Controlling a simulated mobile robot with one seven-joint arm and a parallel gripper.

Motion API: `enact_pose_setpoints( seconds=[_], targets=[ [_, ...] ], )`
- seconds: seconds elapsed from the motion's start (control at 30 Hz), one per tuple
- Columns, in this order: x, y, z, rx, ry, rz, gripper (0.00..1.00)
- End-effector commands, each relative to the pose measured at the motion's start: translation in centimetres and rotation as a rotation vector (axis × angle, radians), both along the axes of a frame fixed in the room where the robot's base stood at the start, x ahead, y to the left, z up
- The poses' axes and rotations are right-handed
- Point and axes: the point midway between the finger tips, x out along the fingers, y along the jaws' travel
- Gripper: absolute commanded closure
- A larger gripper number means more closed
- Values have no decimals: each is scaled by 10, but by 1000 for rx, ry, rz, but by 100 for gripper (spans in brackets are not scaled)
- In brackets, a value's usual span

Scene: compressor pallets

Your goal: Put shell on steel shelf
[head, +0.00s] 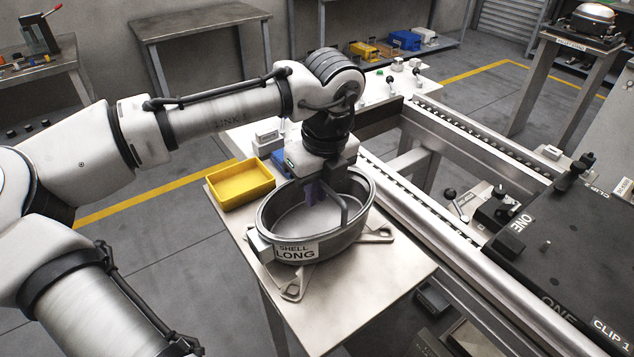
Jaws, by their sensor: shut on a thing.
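The shell (286,228) is a grey oval open tub with a label reading "SHELL LONG" and flat feet at its base. It is upright over a small light-topped table (375,290); I cannot tell whether its feet touch the top. My gripper (325,195) points down into the tub and is shut on the shell; the exact contact is partly hidden by the hand. No label shows which piece is the steel shelf.
A yellow tray (242,185) sits on the table's left corner, close to the shell. A roller conveyor (465,255) runs along the right, beside a dark fixture plate (570,240). A bench with tools (35,65) is far left. Floor between is open.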

Motion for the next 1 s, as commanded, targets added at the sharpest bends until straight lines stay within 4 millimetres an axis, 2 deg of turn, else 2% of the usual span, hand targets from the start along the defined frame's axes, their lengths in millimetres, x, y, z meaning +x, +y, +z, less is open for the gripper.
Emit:
enact_pose_setpoints(
  seconds=[0.03,0.07,0.2,0.57,0.67,1.0],
  targets=[
    [1,0,2,0,-4,1,100],
    [0,0,0,0,0,0,88],
    [0,0,0,0,0,0,69],
    [0,-1,5,-1,-1,0,69],
    [-1,-2,16,-1,-2,0,69],
    [-6,-9,87,-3,-2,-1,69]
  ],
)
